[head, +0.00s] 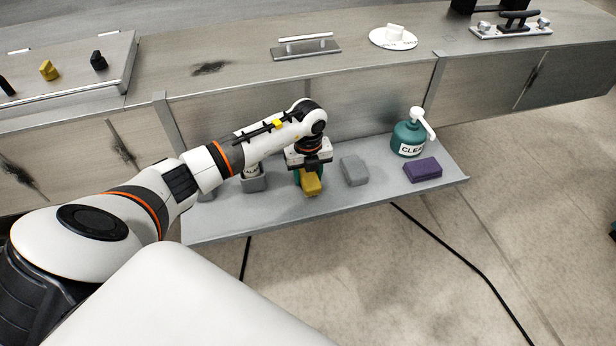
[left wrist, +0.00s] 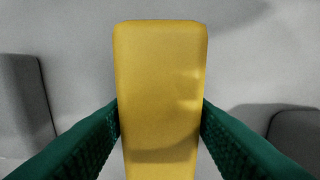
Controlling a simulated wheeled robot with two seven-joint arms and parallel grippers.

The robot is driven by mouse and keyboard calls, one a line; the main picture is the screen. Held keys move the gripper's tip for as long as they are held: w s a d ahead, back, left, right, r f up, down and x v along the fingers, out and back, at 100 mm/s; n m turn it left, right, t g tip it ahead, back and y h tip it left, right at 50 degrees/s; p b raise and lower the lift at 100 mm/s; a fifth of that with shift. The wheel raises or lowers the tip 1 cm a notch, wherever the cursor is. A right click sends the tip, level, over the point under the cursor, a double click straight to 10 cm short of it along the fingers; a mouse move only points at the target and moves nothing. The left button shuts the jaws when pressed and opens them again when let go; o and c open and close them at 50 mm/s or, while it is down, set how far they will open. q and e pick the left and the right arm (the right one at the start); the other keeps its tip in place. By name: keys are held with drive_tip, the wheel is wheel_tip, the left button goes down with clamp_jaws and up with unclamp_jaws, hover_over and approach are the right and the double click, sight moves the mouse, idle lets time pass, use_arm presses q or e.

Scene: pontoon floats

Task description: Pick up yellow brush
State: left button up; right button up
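The yellow brush (head: 312,184) is a block-shaped yellow thing on the grey shelf, under my left gripper (head: 309,173). In the left wrist view the yellow brush (left wrist: 160,85) fills the middle of the picture. The green fingers of my left gripper (left wrist: 160,125) stand on both sides of it, at or very near its sides. I cannot tell whether they press on it. The brush's near end is cut off by the wrist picture's bottom edge. My right gripper is not in view.
The grey shelf (head: 225,228) also holds a grey block (head: 354,170), a purple block (head: 422,170) and a teal pump bottle (head: 409,137). Another grey thing (head: 254,184) stands left of my gripper. Black cables (head: 468,262) lie on the floor below.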

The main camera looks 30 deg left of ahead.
use_arm(q)
drive_tip(key=c, duration=0.5)
drive_tip(key=shift+c, duration=0.2)
drive_tip(key=shift+r, duration=0.15)
wheel_tip(320, 180, up, 10)
drive_tip(key=shift+f+b, duration=0.1)
drive_tip(key=shift+b, duration=0.65)
